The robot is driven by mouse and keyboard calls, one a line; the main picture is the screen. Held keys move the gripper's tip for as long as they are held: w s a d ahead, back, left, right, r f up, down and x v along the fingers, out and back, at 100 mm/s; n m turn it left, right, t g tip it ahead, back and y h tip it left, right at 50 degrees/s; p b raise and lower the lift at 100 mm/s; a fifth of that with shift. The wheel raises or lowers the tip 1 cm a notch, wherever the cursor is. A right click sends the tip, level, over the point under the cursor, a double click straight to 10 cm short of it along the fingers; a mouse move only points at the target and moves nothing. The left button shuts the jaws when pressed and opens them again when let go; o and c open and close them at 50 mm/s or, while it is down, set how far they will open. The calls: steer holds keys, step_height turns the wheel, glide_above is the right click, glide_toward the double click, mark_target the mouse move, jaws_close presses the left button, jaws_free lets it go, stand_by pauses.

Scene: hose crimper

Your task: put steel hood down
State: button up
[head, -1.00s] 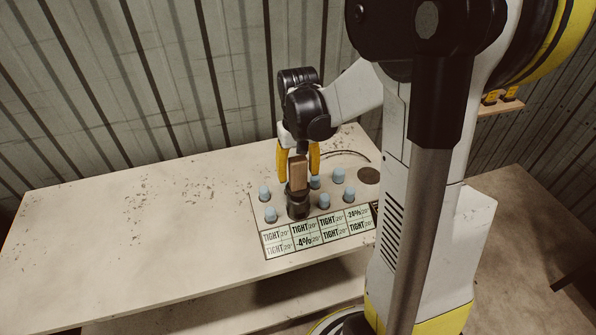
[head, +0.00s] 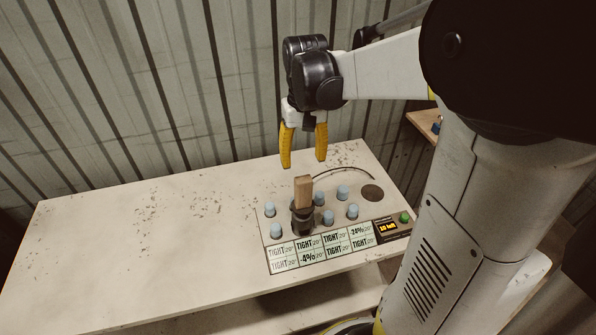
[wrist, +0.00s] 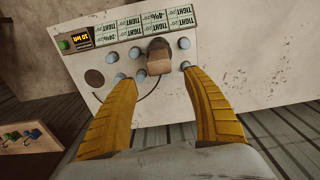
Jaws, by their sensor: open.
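The steel hood (head: 303,217) is a dark, short cylinder with an upright wooden block handle (head: 303,190). It stands upright on the pale panel (head: 352,183), among several light blue caps; what is under it is hidden. In the wrist view the hood (wrist: 157,44) is beyond my fingertips, with its handle (wrist: 160,65) facing me. My gripper (head: 303,163) has yellow fingers, spread apart and empty, above the handle and clear of it. In the wrist view my gripper (wrist: 158,80) also shows its open fingers either side of the handle's line.
Blue caps (head: 343,192) stand close around the hood. The panel's front has a label grid (head: 321,248), a lit display (head: 388,226) and a green button (head: 405,217). The left of the table (head: 130,235) is clear. A small wooden shelf (head: 423,124) is at the right wall.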

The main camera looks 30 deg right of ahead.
steer(key=s+a+r+n+t, duration=0.3)
steer(key=s+a+t, duration=0.4)
steer(key=s+a, duration=0.3)
steer(key=a, duration=0.3)
steer(key=shift+s+r, duration=0.25)
steer(key=shift+s, duration=0.15)
steer(key=shift+a, duration=0.1)
